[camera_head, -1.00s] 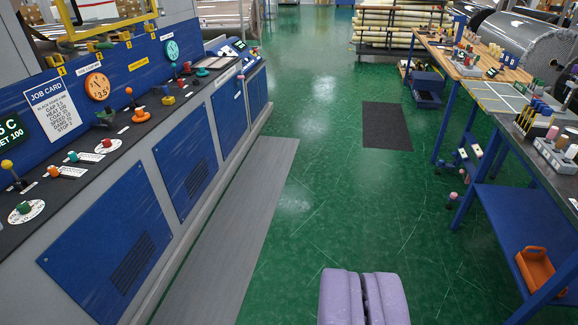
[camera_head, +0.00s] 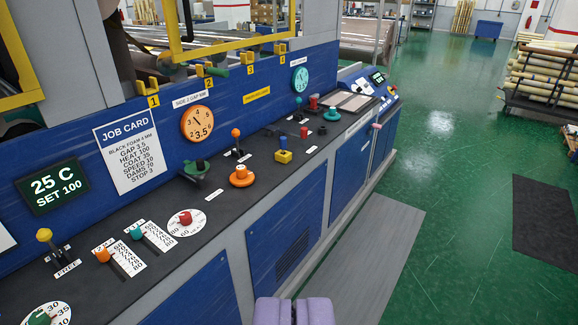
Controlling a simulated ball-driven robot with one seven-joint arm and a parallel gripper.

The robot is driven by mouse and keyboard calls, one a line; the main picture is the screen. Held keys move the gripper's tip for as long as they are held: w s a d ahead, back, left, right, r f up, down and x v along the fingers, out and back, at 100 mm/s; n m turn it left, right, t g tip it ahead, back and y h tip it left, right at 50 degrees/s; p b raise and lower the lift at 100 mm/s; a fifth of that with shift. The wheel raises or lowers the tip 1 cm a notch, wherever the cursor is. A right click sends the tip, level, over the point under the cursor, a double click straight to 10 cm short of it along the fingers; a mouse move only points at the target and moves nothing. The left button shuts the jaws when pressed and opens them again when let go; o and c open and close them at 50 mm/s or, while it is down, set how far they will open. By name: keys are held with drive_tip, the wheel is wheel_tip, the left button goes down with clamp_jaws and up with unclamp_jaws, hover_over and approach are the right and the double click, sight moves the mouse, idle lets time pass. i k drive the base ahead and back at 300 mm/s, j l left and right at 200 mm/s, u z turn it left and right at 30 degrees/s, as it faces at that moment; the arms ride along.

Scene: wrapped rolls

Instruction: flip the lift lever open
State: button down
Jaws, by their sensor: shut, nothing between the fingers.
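Several levers stand on the dark top of the blue control console (camera_head: 240,165) at left and centre. A yellow-knobbed lever (camera_head: 45,236) stands at the far left beside a small white label. An orange-knobbed lever (camera_head: 236,134) stands farther back with a small label at its base. I cannot tell from the labels which one is the lift lever. My gripper (camera_head: 295,313) shows as two purple fingers at the bottom edge, shut and empty. It appears in front of the console and touches no lever.
The console also bears slider knobs (camera_head: 103,256), a red knob on a dial (camera_head: 185,217), an orange knob (camera_head: 241,176) and a green handle (camera_head: 196,168). A job card (camera_head: 130,157) is on the blue panel. The green floor (camera_head: 450,220) at right is open, with a dark mat (camera_head: 543,215).

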sight(303, 135)
drive_tip(key=i+z, duration=0.25)
drive_tip(key=i, duration=0.55)
drive_tip(key=i+j+z, duration=0.25)
drive_tip(key=i, duration=0.55)
drive_tip(key=i+j+u, duration=0.1)
drive_tip(key=i+u, duration=0.15)
drive_tip(key=i, duration=0.3)
drive_tip(key=i+u, duration=0.25)
drive_tip(key=i, duration=0.3)
